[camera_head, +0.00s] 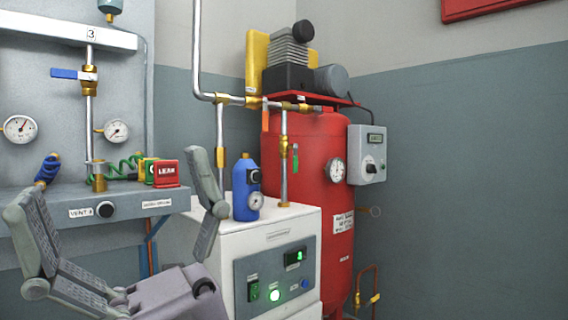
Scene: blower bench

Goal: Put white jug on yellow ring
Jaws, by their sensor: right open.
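I see no white jug and no yellow ring in the head view. My right gripper (107,180) is in the lower left, large and close to the camera. Its two grey fingers are spread wide with nothing between them, and they point up in front of the bench panel. My left gripper is not in view.
A grey bench ledge (120,212) carries a red LEAK block (166,174). A white cabinet (230,239) bears a blue bottle (240,183) with a gauge. Behind stand a red tank (308,160), pipes and a grey control box (366,142).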

